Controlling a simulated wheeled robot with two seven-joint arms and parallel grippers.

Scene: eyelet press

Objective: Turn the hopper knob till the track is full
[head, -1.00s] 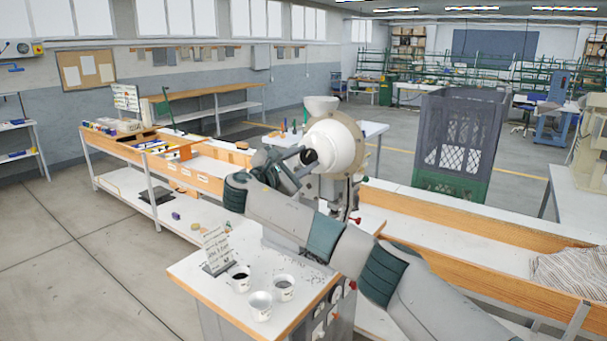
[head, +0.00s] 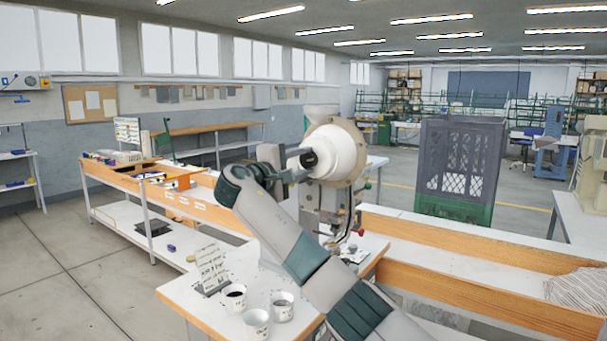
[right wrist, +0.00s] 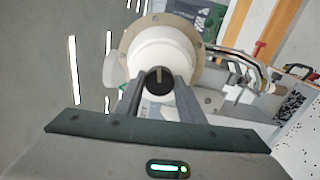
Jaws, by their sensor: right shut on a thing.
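The eyelet press (head: 340,205) stands on a small white-topped table. Its white round hopper (head: 345,152) sits at the top, with a tan rim behind it. The black hopper knob (head: 309,160) sticks out of the hopper's front. My right gripper (head: 303,157) is shut on the knob. In the right wrist view the knob (right wrist: 158,80) lies between the two fingers, its light mark pointing roughly up in the picture. Thin curved rails (right wrist: 245,58) run from the hopper to the press head; I cannot tell how full the track is. My left gripper is not in view.
Several white cups (head: 257,322) and a lettered card (head: 211,268) stand at the table's front left. A long wood-edged bench (head: 470,258) runs behind and to the right. A dark crate (head: 460,165) stands beyond it. My right arm crosses the table's right part.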

